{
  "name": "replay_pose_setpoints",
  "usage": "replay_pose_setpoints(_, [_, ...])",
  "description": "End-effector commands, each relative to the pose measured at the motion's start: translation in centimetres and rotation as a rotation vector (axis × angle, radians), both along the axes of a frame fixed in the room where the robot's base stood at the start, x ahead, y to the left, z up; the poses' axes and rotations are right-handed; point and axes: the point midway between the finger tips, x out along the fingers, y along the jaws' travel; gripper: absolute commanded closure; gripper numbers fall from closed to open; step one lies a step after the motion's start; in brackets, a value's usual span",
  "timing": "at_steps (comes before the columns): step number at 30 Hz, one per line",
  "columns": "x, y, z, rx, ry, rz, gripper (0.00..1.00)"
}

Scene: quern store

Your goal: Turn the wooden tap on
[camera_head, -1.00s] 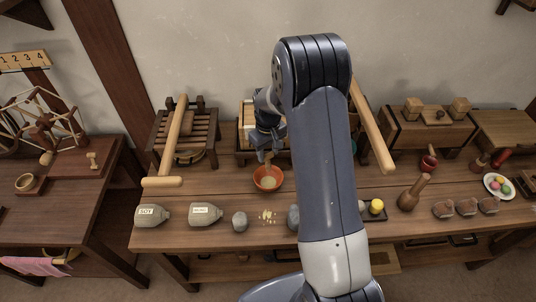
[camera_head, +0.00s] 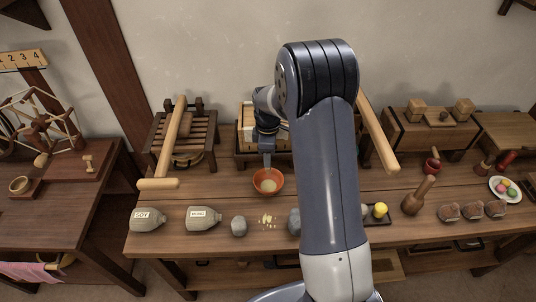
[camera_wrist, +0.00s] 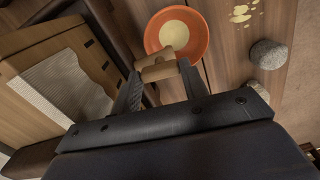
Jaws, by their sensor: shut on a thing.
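The wooden tap (camera_wrist: 159,71) shows in the wrist view as a pale wooden crosspiece with a short stub beyond it. My gripper (camera_wrist: 160,78) is shut on the tap, with its two dark fingers to either side of the crosspiece. In the head view my gripper (camera_head: 267,158) points down just behind an orange bowl (camera_head: 267,191); the tap cannot be made out there. The bowl (camera_wrist: 202,47) holds something pale yellow and lies just beyond the tap in the wrist view. The tap's inner end and its exact angle are hard to tell.
A wooden box with white cloth (camera_wrist: 72,82) stands beside my gripper. Two labelled grey sacks (camera_head: 147,220), a grey stone (camera_head: 239,227) and yellow crumbs (camera_head: 267,221) lie along the bench front. A slatted wooden press (camera_head: 187,138) with a long handle stands left.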

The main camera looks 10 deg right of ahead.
Motion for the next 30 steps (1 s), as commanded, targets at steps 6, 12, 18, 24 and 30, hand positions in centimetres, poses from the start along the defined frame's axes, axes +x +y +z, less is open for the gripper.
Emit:
replay_pose_setpoints(6, [-0.05, -0.02, -0.08, -0.001, 0.001, 0.091, 0.81])
replay_pose_setpoints(12, [-0.05, -0.02, -0.05, -0.001, 0.001, 0.129, 0.81])
replay_pose_setpoints(18, [-0.05, -0.02, -0.04, -0.001, 0.001, 0.139, 0.81])
replay_pose_setpoints(24, [-0.05, -0.02, -0.04, -0.001, 0.001, 0.138, 0.81])
replay_pose_setpoints(30, [-0.03, -0.01, -0.03, -0.001, 0.001, 0.137, 0.45])
